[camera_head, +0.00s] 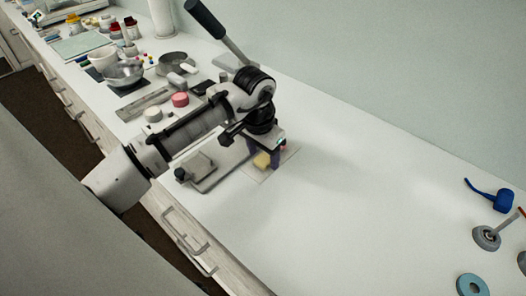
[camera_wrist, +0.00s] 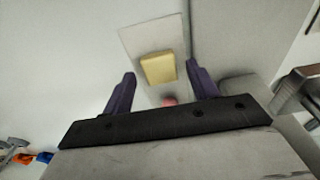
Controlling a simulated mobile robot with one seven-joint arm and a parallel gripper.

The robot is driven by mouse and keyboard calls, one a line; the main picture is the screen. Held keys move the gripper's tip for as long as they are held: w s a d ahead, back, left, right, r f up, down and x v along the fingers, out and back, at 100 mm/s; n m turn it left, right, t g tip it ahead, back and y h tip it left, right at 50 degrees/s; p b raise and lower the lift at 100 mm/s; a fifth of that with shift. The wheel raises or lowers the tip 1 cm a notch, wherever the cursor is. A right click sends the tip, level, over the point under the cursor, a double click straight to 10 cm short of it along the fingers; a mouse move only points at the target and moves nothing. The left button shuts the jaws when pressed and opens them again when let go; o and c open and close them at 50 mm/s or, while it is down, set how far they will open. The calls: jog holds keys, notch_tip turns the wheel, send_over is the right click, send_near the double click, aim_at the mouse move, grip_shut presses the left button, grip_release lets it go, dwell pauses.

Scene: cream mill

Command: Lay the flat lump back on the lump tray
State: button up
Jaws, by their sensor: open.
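A yellow, flat-topped block, which looks like the flat lump (camera_wrist: 158,68), lies on a thin pale rectangular sheet or tray (camera_wrist: 152,38) in the wrist view. The same yellow lump (camera_head: 262,160) shows under my arm in the head view, with the pale tray (camera_head: 287,154) around it. My gripper (camera_wrist: 160,70) is open, its two purple fingers apart on either side of the lump in the picture. I cannot tell how high the fingers are above it. A small pink thing (camera_wrist: 169,101) shows nearer the gripper base, partly hidden. In the head view my gripper (camera_head: 264,156) points down at the tray.
A grey plate-like device with a dark knob (camera_head: 181,174) stands left of the tray. A pink round piece (camera_head: 180,99), bowls and bottles crowd the counter farther back. A lever handle (camera_head: 207,18) rises behind my arm. A blue tool (camera_head: 490,194) lies right; the middle counter is clear.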

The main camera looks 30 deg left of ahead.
notch_tip(320, 180, up, 12)
jog(key=s+b, duration=0.1)
jog(key=b, duration=0.1)
jog(key=shift+s+r, duration=0.15)
jog(key=shift+s, duration=0.05)
jog(key=shift+a, duration=0.1)
dwell(0.5)
